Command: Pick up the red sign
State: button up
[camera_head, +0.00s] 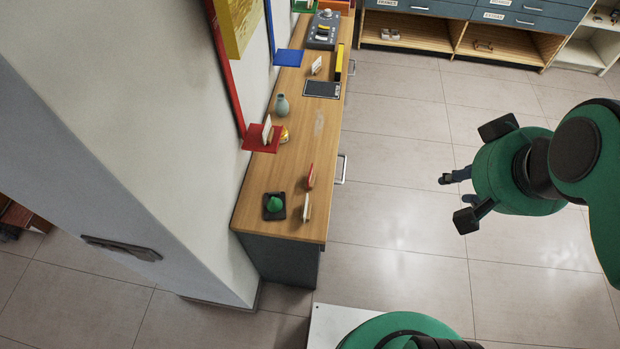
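A small red sign (311,176) stands upright near the right edge of the wooden counter (317,128), towards its near end. It is seen nearly edge-on, so its face does not show clearly. My gripper (461,188) is over the floor to the right of the counter, well apart from the sign. Its fingers are spread and nothing shows between them, so it is open and empty.
A cream sign (306,208) stands just nearer than the red one. A green object on a black tray (266,213) is to its left. A red wall shelf (252,138) juts over the counter, near a grey-blue vase (282,106). The tiled floor (395,130) beside the counter is clear.

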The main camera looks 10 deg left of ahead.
jog(key=shift+w, duration=0.1)
jog(key=w+a+f+g, duration=0.1)
jog(key=w+a+f, duration=0.25)
jog(key=w, duration=0.35)
jog(key=w+a+f+g+p, duration=0.1)
jog(key=w+a+f, duration=0.1)
jog(key=w+a, duration=0.35)
jog(key=w+a+f+g, duration=0.1)
jog(key=w+a+f, duration=0.25)
jog(key=w, duration=0.35)
jog(key=w+a+f+g, duration=0.1)
jog(key=w+a+f, duration=0.2)
jog(key=a+f, duration=0.5)
jog(key=w+a+f+g+p, duration=0.1)
jog(key=w+a+f, duration=0.3)
jog(key=a+f, duration=0.5)
notch_tip(320, 180, down, 4)
jog(key=shift+w+a+f+m+g, duration=0.25)
jog(key=shift+m+g, duration=0.05)
jog(key=shift+f, duration=0.1)
jog(key=shift+f, duration=4.25)
